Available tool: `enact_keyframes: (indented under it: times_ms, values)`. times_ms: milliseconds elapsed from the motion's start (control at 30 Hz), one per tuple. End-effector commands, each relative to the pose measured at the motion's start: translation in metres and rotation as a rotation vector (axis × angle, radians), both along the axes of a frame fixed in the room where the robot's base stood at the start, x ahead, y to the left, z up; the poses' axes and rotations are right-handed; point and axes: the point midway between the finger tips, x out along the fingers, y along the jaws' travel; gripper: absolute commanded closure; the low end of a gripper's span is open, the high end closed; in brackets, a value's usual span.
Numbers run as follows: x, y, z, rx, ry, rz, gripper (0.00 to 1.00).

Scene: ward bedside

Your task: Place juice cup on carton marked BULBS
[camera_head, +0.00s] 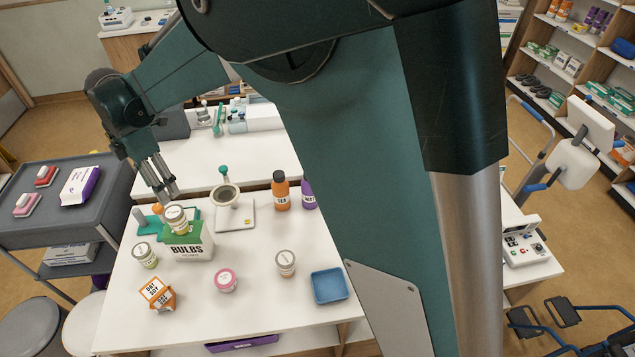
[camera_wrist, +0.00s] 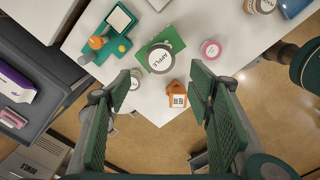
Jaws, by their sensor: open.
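The carton marked BULBS (camera_head: 187,250) stands upright on the white table, white below with a green top. A small cup with a pale lid (camera_head: 176,219) sits upright on top of it. In the wrist view this cup's lid reads APPLE (camera_wrist: 161,59), with the carton's green top (camera_wrist: 149,47) showing beside it. My gripper (camera_head: 164,191) is open and empty, above and behind the cup in the head view. In the wrist view the spread fingers (camera_wrist: 162,82) are apart from the cup.
Near the carton are a pale-lidded jar (camera_head: 145,256), an orange-and-white carton (camera_head: 158,294), a pink-lidded jar (camera_head: 226,281) and another jar (camera_head: 286,263). A scale (camera_head: 235,216), an orange TEA bottle (camera_head: 281,191) and a blue tray (camera_head: 329,286) are to the right. A teal device (camera_head: 147,224) is behind.

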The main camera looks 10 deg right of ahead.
Motion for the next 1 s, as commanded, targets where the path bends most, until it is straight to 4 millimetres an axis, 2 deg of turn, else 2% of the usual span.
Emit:
enact_keyframes:
  times_ms: [167, 367, 667, 1000]
  values:
    - [0.001, -0.005, 0.003, 0.003, -0.003, -0.016, 0.48]
    - [0.003, -0.031, 0.017, 0.016, -0.018, -0.096, 0.48]
    - [0.005, -0.105, 0.053, 0.063, -0.063, -0.338, 0.48]
    - [-0.005, -0.194, 0.088, 0.128, -0.115, -0.641, 0.48]
